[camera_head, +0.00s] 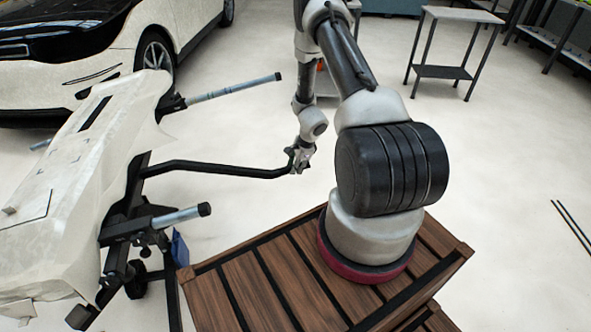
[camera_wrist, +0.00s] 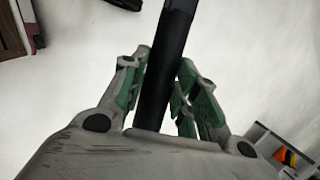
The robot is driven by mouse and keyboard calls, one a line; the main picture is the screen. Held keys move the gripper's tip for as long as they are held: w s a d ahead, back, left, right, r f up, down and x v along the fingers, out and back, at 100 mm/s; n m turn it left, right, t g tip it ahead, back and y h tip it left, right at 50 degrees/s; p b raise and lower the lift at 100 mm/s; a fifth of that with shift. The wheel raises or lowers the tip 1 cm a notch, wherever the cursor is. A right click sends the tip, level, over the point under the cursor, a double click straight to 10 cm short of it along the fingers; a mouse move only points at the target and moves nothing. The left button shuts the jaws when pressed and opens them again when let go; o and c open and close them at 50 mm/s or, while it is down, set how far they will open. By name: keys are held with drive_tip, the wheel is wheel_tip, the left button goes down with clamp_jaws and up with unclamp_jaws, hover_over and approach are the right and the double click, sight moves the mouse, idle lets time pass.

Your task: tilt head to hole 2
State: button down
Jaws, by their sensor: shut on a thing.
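A stand (camera_head: 117,228) at the left carries a large cream panel (camera_head: 100,150), which lies tilted. A long bent black lever (camera_head: 215,169) reaches right from the stand's head. My gripper (camera_head: 294,160) is at the lever's right end, shut on it. In the wrist view the black bar (camera_wrist: 167,70) runs between the green-padded fingers of my gripper (camera_wrist: 164,88). Two grey rods with black ends, an upper rod (camera_head: 233,89) and a lower rod (camera_head: 178,217), stick out from the stand. The holes of the tilting head cannot be made out.
A white car (camera_head: 110,55) stands behind the stand. My arm rises from a brown slatted wooden base (camera_head: 235,290). A small table (camera_head: 455,72) and a shelf (camera_head: 560,50) stand at the back right. The pale floor right of the lever is mostly clear.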

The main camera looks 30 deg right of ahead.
drive_tip(key=c, duration=1.1)
unclamp_jaws()
drive_tip(key=v, duration=1.2)
